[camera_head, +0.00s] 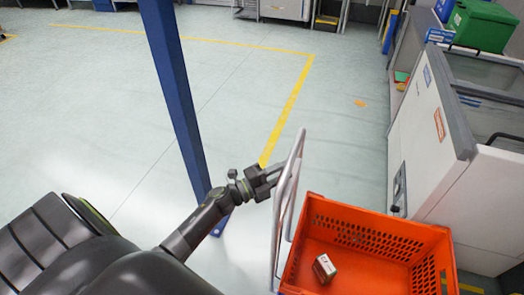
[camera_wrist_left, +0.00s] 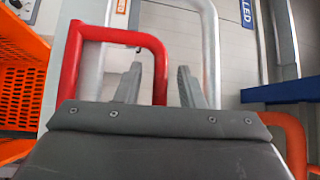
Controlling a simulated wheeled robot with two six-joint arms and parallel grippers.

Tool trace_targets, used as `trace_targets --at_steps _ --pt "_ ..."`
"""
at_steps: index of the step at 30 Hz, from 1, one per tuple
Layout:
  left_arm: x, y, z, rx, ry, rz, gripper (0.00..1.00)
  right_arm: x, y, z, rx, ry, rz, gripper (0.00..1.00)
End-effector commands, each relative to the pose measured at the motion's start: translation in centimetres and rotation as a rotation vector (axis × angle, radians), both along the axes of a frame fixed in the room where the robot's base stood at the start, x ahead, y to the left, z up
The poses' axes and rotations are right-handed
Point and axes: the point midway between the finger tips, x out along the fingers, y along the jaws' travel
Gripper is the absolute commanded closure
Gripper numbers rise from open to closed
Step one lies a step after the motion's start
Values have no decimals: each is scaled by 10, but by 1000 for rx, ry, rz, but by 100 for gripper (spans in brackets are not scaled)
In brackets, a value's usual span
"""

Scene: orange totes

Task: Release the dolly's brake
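The dolly's silver tube handle (camera_head: 287,195) stands upright at the left side of an orange tote (camera_head: 345,205) in the head view. In the left wrist view a red bent bar (camera_wrist_left: 112,33) crosses in front of the silver tube (camera_wrist_left: 212,50). My left gripper (camera_head: 268,181) is at the handle's left side. In the wrist view its two fingers (camera_wrist_left: 160,80) are apart, with the red bar's right leg between them and a gap on each side. I cannot tell whether they touch it. The red bar is not clear in the head view. My right gripper is not in view.
A small box (camera_head: 324,268) lies in the tote. The floor ahead is open.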

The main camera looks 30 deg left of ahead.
Motion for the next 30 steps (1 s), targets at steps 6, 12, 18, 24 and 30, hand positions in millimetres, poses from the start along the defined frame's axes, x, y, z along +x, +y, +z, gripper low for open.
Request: trace_targets --at_steps 6,12,18,24,30 --pt "-35 21 -10 5 4 1 65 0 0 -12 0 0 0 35" --pt "-78 47 -18 4 4 -2 65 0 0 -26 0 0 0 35" --pt "-116 69 -23 4 4 -2 65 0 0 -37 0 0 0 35" --pt "-138 82 -24 1 1 -2 65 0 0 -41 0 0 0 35" --pt "-143 86 -23 -1 0 -1 65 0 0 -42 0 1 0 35"
